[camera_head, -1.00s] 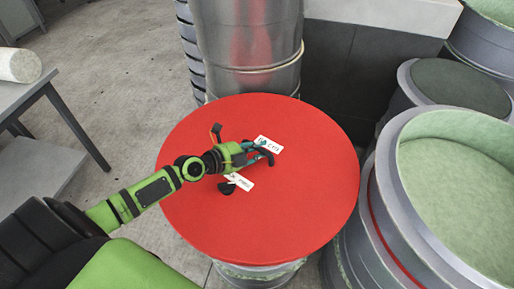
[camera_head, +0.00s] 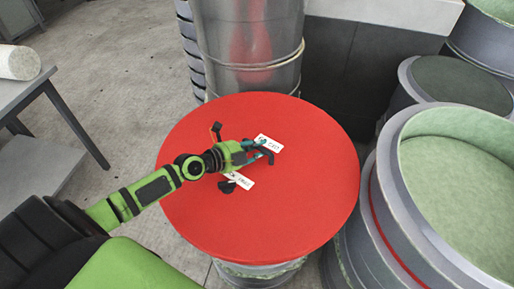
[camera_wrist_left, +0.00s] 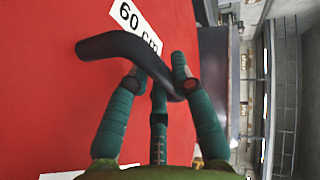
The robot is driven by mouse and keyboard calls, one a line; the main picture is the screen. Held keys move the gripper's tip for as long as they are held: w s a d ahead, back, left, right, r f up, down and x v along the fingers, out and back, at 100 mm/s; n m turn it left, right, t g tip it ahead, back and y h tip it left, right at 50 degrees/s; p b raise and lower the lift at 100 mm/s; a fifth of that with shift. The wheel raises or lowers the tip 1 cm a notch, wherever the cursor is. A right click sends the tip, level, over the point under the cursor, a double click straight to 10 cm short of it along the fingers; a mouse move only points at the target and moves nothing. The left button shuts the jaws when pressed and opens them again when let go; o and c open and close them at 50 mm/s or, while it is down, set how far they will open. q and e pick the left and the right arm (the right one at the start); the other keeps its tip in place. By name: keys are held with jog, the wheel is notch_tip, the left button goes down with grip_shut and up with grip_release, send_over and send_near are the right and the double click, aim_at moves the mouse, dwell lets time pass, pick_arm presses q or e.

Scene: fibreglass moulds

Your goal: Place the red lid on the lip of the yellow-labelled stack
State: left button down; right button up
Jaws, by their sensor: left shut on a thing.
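The red lid (camera_head: 300,205) is a large flat disc in the middle of the head view, lying about level. It carries white labels and a black handle. My left gripper (camera_head: 262,153) is over the lid's upper middle, shut on the handle. In the left wrist view the teal fingers (camera_wrist_left: 158,95) close around the black handle (camera_wrist_left: 125,48), beside a "60 cm" label. A pale grey-green round mould (camera_head: 258,274) shows below the lid's near edge. Whether the lid touches it is hidden. No yellow label is visible. My right gripper is not in view.
Shiny metal cylinders (camera_head: 248,45) stand just behind the lid. A large open mould with a pale green inside (camera_head: 455,190) stands close on the right, with a lower round mould (camera_head: 460,85) behind it. A grey table (camera_head: 35,90) is at far left. Floor between is clear.

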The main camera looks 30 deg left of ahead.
pick_arm(q)
jog(key=shift+w+r, duration=0.1)
jog(key=shift+w, duration=0.05)
jog(key=c, duration=1)
grip_release()
jog(key=shift+s+f, duration=0.3)
jog(key=v, duration=0.9)
jog(key=shift+s+a+r, duration=0.1)
jog(key=shift+s+r, duration=0.2)
jog(key=shift+v, duration=1.05)
